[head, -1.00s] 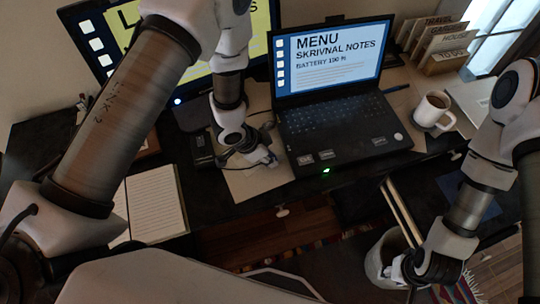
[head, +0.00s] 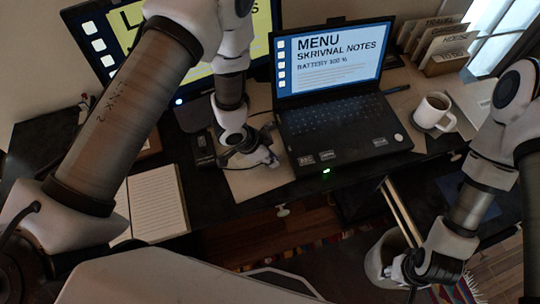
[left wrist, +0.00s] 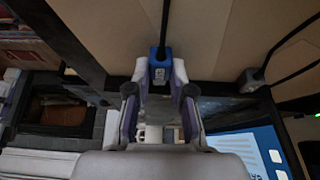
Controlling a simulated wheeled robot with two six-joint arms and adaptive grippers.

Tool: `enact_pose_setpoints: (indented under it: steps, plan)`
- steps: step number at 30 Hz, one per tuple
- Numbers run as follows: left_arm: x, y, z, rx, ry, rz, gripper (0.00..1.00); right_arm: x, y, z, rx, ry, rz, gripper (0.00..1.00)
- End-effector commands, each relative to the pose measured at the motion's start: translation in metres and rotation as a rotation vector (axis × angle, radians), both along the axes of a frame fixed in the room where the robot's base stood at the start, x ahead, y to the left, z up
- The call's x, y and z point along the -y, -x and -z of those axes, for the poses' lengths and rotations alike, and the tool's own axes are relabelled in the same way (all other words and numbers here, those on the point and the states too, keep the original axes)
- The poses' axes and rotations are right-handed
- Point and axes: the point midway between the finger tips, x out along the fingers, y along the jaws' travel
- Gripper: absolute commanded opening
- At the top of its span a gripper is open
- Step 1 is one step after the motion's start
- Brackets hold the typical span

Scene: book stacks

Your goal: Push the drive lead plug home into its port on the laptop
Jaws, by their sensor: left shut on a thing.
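The open laptop (head: 335,133) stands on the desk with its screen lit. My left gripper (head: 264,157) is just off the laptop's left side, low over a tan mat. In the left wrist view my left gripper (left wrist: 160,84) is shut on a blue plug (left wrist: 160,66), with a black lead running up from it. I take this for the drive lead plug. In the head view it is too small to make out. The port is not visible. My right gripper (head: 398,270) is low by a grey bin; its fingers are too unclear to read.
A grey plug (left wrist: 250,80) on another black lead sits near the held plug in the left wrist view. A mug (head: 433,111) stands right of the laptop. A notebook (head: 157,203) lies at the left. The bin (head: 376,262) is below the desk.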

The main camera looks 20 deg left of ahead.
Motion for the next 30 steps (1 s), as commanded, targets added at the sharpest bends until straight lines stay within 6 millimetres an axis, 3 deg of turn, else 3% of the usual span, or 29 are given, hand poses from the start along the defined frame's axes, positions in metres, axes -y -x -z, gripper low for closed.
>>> enact_pose_setpoints:
  steps: [30]
  plan:
    - [0.0048, -0.0031, 0.0001, -0.001, -0.001, 0.002, 0.0, 0.0, 0.0, -0.0061, 0.0, 0.0, 0.0, 0.4]
